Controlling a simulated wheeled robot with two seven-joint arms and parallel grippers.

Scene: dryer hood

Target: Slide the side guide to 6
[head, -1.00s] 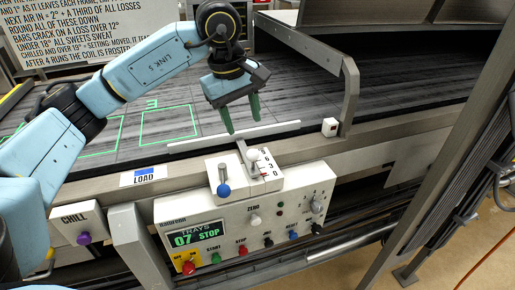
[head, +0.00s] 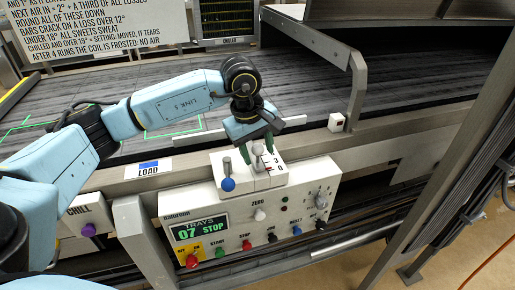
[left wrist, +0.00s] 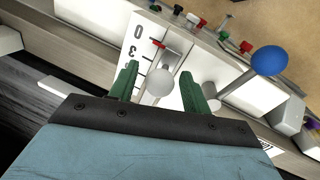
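A slider with a white knob (head: 258,149) stands on a white scale block (head: 262,177) on top of the control panel. It also shows in the left wrist view as a white ball (left wrist: 160,83). The numbers 0 and 3 show there; a red mark (left wrist: 158,43) lies beside the scale near them. My left gripper (head: 262,150) is over the slider, its green fingers open on either side of the white knob, with small gaps visible in the left wrist view. The higher numbers are mostly hidden by the gripper. My right gripper is not in view.
A blue-knobbed lever (head: 228,184) stands just left of the slider. The panel (head: 205,212) below has several buttons and a display reading 07 STOP. A dark belt (head: 90,125) with a white strip (head: 294,121) lies behind. A metal rail post (head: 357,90) rises at right.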

